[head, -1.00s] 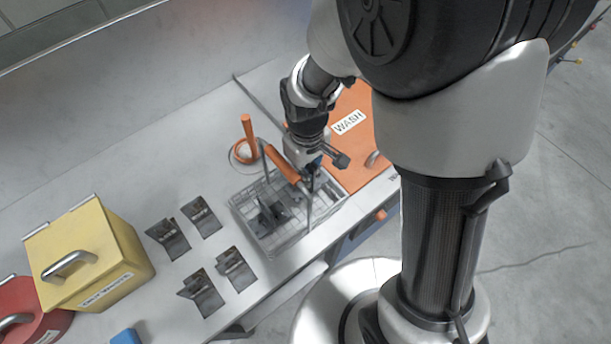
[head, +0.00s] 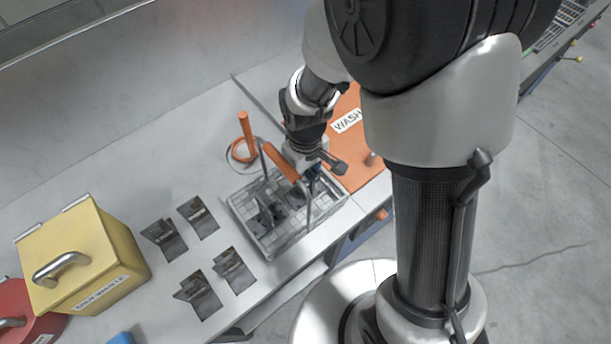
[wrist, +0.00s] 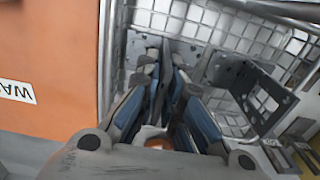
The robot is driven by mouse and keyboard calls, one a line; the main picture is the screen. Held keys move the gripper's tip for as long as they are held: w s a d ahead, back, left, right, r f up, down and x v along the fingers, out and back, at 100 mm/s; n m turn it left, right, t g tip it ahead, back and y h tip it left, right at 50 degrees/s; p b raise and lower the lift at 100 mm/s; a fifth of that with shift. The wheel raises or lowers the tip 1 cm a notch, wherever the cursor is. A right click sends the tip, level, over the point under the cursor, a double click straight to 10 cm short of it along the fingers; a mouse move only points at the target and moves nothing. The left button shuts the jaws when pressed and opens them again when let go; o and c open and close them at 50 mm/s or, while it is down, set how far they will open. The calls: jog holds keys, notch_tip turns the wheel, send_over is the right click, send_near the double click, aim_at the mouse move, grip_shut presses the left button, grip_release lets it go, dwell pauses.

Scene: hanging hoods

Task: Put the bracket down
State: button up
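My gripper (head: 310,178) is down inside the wire basket (head: 238,218), at its right side. In the wrist view its blue-padded fingers (wrist: 163,75) are close together on a thin plate of a dark bracket (wrist: 185,58). This bracket (head: 297,197) is low in the basket, partly hidden by the gripper and the basket's orange handle; I cannot tell whether it touches the floor. A second dark bracket (wrist: 250,88) with holes stands in the basket beside it, and it also shows in the head view (head: 264,217).
The basket's orange-gripped handle (head: 280,162) rises close to my gripper. Several dark brackets (head: 165,240) lie on the bench to the left. A yellow bin (head: 85,255) stands further left. An orange lid marked WASH (head: 345,150) is to the right. An orange-handled tool (head: 247,130) lies behind the basket.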

jog(key=o, duration=0.3)
jog(key=shift+o, duration=0.2)
notch_tip(320, 180, up, 14)
jog(key=f+p, duration=0.1)
jog(key=p, duration=0.4)
jog(key=s+d+r+m+t, duration=0.4)
jog(key=s+d+r+m, duration=0.2)
jog(key=s+d+r, duration=0.5)
notch_tip(320, 180, up, 4)
jog(key=s, duration=0.2)
jog(key=shift+s+m+t, duration=0.3)
jog(key=shift+s+m, duration=0.05)
jog(key=shift+m, duration=0.05)
jog(key=shift+r, duration=0.1)
jog(key=shift+c, duration=0.2)
